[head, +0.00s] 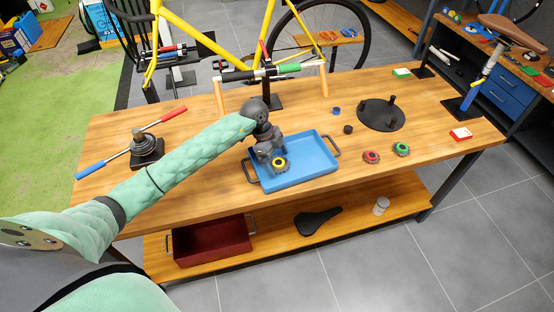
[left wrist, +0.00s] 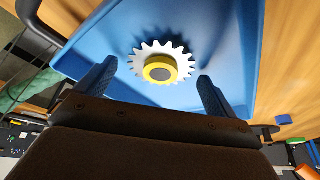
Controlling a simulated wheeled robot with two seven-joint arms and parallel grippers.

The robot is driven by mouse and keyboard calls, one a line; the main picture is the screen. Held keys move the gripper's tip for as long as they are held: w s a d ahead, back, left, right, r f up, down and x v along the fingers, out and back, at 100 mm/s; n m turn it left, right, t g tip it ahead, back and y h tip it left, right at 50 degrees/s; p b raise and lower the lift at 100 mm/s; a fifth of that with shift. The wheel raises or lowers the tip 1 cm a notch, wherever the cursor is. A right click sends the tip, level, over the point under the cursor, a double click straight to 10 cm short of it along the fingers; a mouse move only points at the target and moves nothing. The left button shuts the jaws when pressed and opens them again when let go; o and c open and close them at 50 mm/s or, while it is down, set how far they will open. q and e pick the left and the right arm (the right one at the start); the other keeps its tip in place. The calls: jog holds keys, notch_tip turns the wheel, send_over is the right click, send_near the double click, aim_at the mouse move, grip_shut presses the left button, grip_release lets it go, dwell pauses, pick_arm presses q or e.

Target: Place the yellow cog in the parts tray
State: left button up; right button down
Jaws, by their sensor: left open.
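The yellow cog (head: 280,164) has a yellow hub and a toothed silver rim. It is over the left part of the blue parts tray (head: 318,172), seen from above. In the left wrist view the cog (left wrist: 160,68) appears inside the blue tray (left wrist: 225,30), between my spread fingers and apart from both. My left gripper (head: 272,152) is above the tray's left side; its fingers (left wrist: 155,85) are open and hold nothing. Whether the cog lies fully flat on the tray floor I cannot tell. My right gripper is not in view.
A red cog (head: 371,157) and a green cog (head: 402,149) lie right of the tray. A black round stand (head: 382,115) is behind them. A tool with red and blue handles (head: 147,148) stands at left. A handlebar (head: 270,72) spans the table's back.

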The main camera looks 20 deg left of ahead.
pick_arm(q)
jog(key=b+v, duration=0.3)
jog(key=v, duration=0.8)
jog(key=shift+r, duration=0.35)
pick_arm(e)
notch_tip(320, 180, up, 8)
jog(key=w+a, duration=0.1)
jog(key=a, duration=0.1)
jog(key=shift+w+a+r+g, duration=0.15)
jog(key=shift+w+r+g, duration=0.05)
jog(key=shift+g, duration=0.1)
pick_arm(q)
jog(key=shift+a+f, duration=0.1)
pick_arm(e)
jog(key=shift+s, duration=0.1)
